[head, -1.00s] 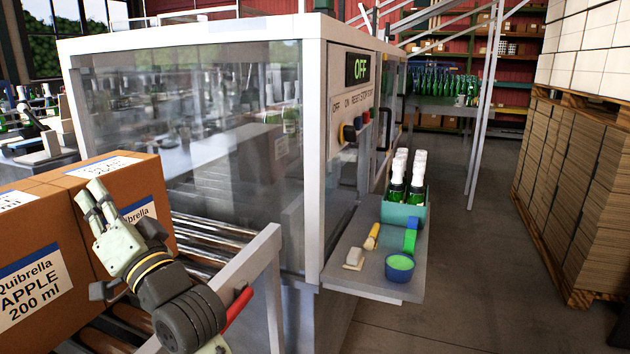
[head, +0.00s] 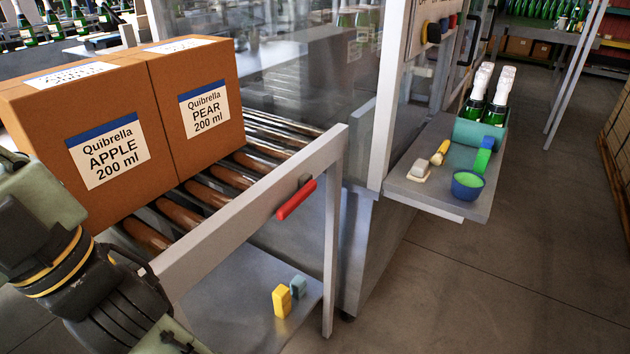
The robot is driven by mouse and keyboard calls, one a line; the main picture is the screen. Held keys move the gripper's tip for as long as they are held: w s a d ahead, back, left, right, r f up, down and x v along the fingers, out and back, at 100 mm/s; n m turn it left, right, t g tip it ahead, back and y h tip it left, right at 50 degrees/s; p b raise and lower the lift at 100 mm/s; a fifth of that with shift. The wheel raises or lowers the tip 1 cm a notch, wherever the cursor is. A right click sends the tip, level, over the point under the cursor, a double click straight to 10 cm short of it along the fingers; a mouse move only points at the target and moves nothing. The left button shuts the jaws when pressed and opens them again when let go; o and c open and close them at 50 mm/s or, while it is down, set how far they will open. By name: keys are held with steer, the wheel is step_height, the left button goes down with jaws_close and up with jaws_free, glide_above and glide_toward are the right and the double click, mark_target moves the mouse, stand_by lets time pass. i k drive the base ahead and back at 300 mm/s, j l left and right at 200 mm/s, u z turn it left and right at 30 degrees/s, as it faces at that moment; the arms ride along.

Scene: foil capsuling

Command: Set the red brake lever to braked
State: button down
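The red brake lever (head: 296,200) is a short red handle on the side rail of the roller conveyor, near its right end. It slants from lower left to upper right, on a dark pivot at its upper end. Nothing touches it. My arm stands at the lower left of the head view, with its wrist in front of the cardboard box. My gripper is cut off by the left edge, so its fingers do not show.
Cardboard boxes labelled apple (head: 108,150) and pear (head: 205,105) sit on the conveyor rollers (head: 207,192). A side shelf (head: 430,195) holds bottles in a teal crate (head: 478,134), a blue bowl (head: 467,186) and small items. Yellow and blue-grey blocks lie on the lower shelf (head: 235,295).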

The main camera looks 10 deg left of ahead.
mark_target(307, 186)
steer(key=k+l+u, duration=0.1)
steer(key=l, duration=1.45)
